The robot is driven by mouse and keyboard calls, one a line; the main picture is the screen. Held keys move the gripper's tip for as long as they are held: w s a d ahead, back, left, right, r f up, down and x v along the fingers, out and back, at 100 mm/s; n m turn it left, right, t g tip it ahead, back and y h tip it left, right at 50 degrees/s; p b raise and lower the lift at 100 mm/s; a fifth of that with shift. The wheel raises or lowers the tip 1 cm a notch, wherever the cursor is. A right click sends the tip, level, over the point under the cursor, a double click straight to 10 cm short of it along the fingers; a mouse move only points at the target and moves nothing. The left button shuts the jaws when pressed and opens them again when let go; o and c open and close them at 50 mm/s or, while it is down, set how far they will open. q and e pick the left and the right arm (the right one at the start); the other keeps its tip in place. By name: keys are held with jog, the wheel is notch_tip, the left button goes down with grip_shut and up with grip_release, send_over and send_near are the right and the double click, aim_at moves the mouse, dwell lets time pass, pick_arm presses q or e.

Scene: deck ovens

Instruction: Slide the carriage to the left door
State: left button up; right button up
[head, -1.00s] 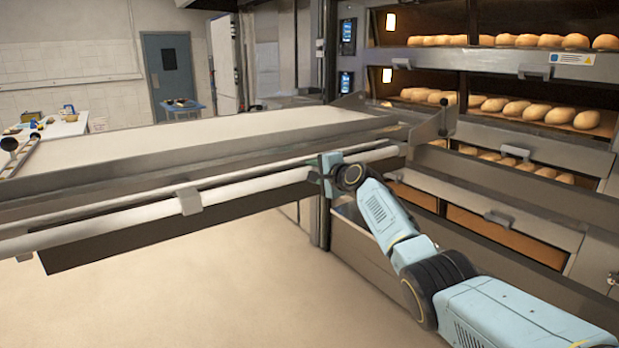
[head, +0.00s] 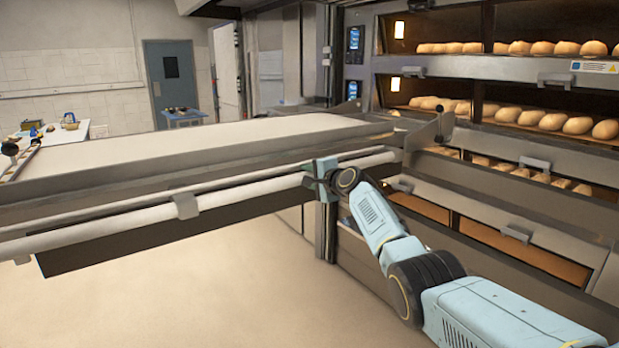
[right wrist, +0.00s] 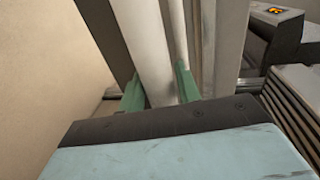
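The carriage is a long loader with a pale flat top (head: 230,140) and a grey metal frame, reaching from the left edge to the ovens. A white push bar (head: 240,190) runs along its near side. My right gripper (head: 320,180) is at the bar's right part; in the right wrist view its green fingers (right wrist: 160,92) lie on both sides of the white bar (right wrist: 150,45), shut on it. The oven's left door column (head: 425,90) stands behind the carriage's right end, with its lower part partly hidden. My left gripper is not in view.
The deck ovens hold several rows of loaves (head: 560,122), with door handles (head: 558,80) sticking out at right. A side table (head: 60,132) stands at the far left and a blue-grey door (head: 170,85) at the back. The floor (head: 190,300) in front is clear.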

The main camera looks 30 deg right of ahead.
jog(key=o, duration=0.3)
jog(key=shift+w, duration=0.2)
jog(key=shift+o, duration=0.2)
jog(key=shift+s, duration=0.15)
jog(key=shift+s+d+r, duration=0.1)
jog(key=shift+s, duration=0.3)
jog(key=a+v, duration=0.1)
jog(key=v, duration=1.1)
jog(key=shift+s+d+p, duration=0.15)
jog(key=shift+d+p, duration=0.25)
jog(key=shift+d, duration=0.1)
jog(key=shift+r, duration=0.1)
